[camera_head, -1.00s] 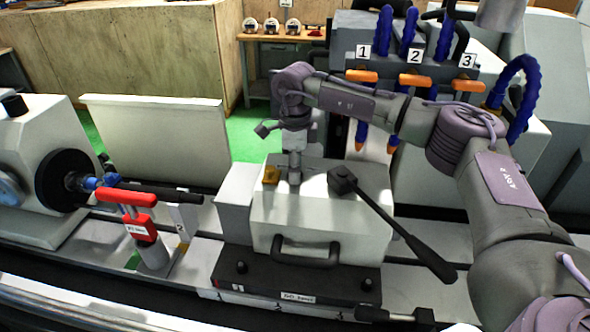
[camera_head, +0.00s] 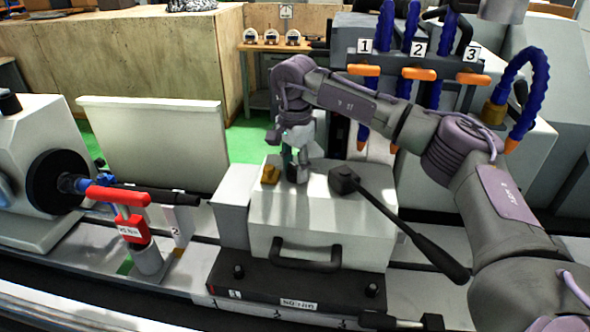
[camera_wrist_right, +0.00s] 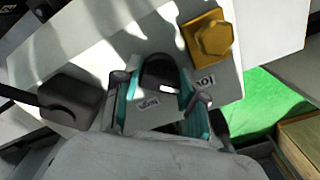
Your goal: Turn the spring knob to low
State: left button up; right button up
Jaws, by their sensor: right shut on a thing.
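The spring knob (camera_wrist_right: 160,70) is a dark round knob on top of the pale tailstock housing (camera_wrist_right: 100,40) in the right wrist view. A short white mark shows on the knob, between the "high" label (camera_wrist_right: 148,104) and the "low" label (camera_wrist_right: 205,83). My right gripper (camera_wrist_right: 158,84) is shut on the knob, with one teal finger on each side. In the head view my right gripper (camera_head: 296,168) points down onto the top of the housing (camera_head: 265,215), and it largely hides the knob. My left gripper is not in view.
A brass hex bolt (camera_head: 270,174) stands just left of the gripper. A black lever (camera_head: 400,225) slopes down to the right from its hub. A front handle (camera_head: 305,262) and a red-handled fixture (camera_head: 133,228) lie lower. Blue hoses (camera_head: 525,95) hang at upper right.

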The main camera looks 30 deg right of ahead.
jog(key=shift+n, duration=0.3)
jog(key=shift+r, duration=0.1)
